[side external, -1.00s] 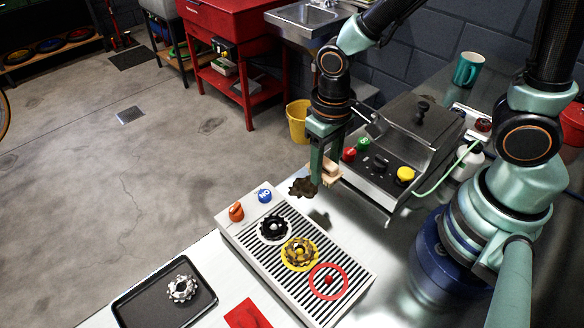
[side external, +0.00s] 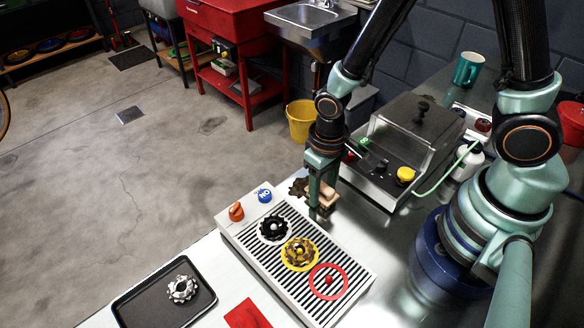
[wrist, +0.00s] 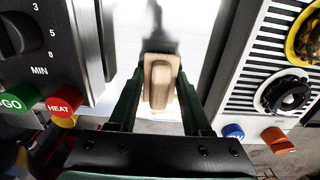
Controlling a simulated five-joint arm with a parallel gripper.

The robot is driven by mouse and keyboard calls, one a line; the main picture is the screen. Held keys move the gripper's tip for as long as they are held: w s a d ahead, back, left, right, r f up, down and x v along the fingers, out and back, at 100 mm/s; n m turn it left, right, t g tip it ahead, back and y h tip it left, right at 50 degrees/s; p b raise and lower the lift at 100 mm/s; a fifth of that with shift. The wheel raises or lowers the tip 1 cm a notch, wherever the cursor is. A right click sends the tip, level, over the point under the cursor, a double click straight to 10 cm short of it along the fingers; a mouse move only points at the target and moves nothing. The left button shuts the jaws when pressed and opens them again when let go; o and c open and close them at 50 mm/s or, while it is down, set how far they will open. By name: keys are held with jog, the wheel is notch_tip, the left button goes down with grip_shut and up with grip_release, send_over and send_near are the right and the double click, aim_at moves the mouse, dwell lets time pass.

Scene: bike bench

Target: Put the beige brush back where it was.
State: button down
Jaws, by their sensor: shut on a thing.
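The beige brush (side external: 328,194) is held in my gripper (side external: 319,206) in the side view. In the wrist view the brush (wrist: 161,84) sits between the two fingers of my gripper (wrist: 158,104), with its block-like handle facing the camera. My gripper points down over the bench strip between the slatted tray (side external: 231,232) and the machine with the clear lid (side external: 412,130). A dark shadow lies on the bench beyond the brush in the wrist view. I cannot tell whether the brush touches the bench.
The tray carries a black cog (side external: 273,229), a yellow cog (side external: 300,254), a red ring (side external: 312,291) and blue and orange knobs. A dark brown lump (side external: 298,187) shows beside my gripper. A black tray (side external: 140,300) holds a pale cog (side external: 182,288).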

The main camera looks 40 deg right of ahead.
aim_at(323, 186)
jog(key=shift+f, duration=0.1)
jog(key=shift+c, duration=1.7)
grip_release()
notch_tip(323, 186, up, 12)
jog(key=w+d+r+t, duration=0.1)
jog(key=d+r+t, duration=0.4)
jog(key=d+r, duration=0.5)
notch_tip(323, 186, up, 3)
jog(key=shift+f+t, duration=0.15)
jog(key=shift+t, duration=0.15)
jog(key=shift+a, duration=0.1)
